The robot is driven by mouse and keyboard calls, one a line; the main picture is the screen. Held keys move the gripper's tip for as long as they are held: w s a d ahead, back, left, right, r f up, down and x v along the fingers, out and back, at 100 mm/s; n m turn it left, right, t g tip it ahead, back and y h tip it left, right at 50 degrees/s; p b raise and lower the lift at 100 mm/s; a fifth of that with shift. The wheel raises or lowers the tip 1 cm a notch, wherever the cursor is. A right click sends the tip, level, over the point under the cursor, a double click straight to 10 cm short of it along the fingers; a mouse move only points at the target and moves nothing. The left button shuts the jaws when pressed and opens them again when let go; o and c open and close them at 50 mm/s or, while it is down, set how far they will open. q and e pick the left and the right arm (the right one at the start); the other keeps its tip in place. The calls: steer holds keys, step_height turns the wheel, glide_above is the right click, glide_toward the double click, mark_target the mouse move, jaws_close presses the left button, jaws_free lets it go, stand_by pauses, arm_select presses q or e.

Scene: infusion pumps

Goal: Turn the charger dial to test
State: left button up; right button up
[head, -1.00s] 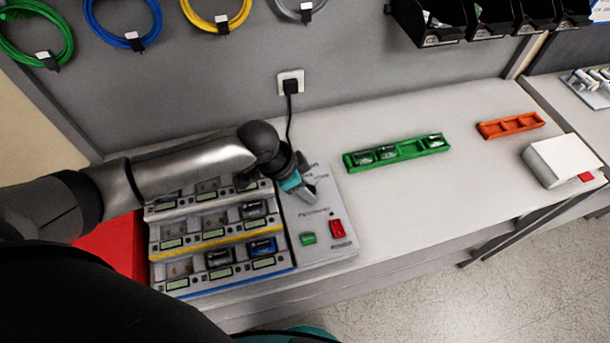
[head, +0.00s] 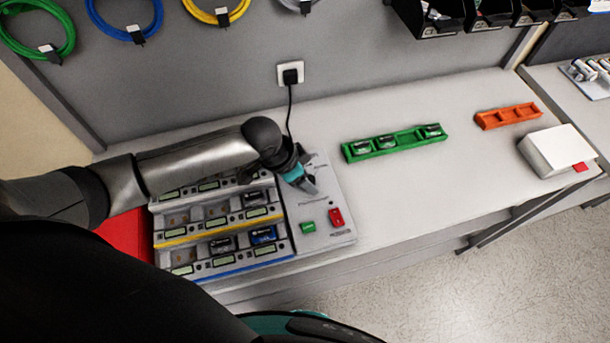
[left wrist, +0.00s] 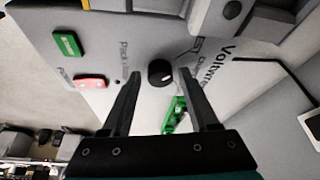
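The charger (head: 245,225) stands on the bench with its light control panel (head: 328,212) on the right side. The black round dial (left wrist: 160,73) shows in the left wrist view, with a small light mark on its face; part of the word TEST is printed near it. My left gripper (left wrist: 155,85) is open, its two fingers on either side of the dial in that view; I cannot tell whether they touch it. In the head view my left gripper (head: 306,184) is over the upper panel and hides the dial. My right gripper is not in view.
A green button (head: 308,227) and a red switch (head: 336,217) sit on the lower panel. A green tray (head: 375,153) with battery packs, an orange tray (head: 484,123) and a white box (head: 556,156) lie to the right. A black cord runs to the wall socket (head: 290,73).

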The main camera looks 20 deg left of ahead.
arm_select(q)
steer(key=shift+o, duration=0.4)
steer(key=shift+s+a+r, duration=0.1)
steer(key=shift+r, duration=0.1)
steer(key=p+v, duration=0.1)
steer(key=v, duration=1.3)
steer(key=shift+r, duration=0.4)
steer(key=shift+s, duration=0.1)
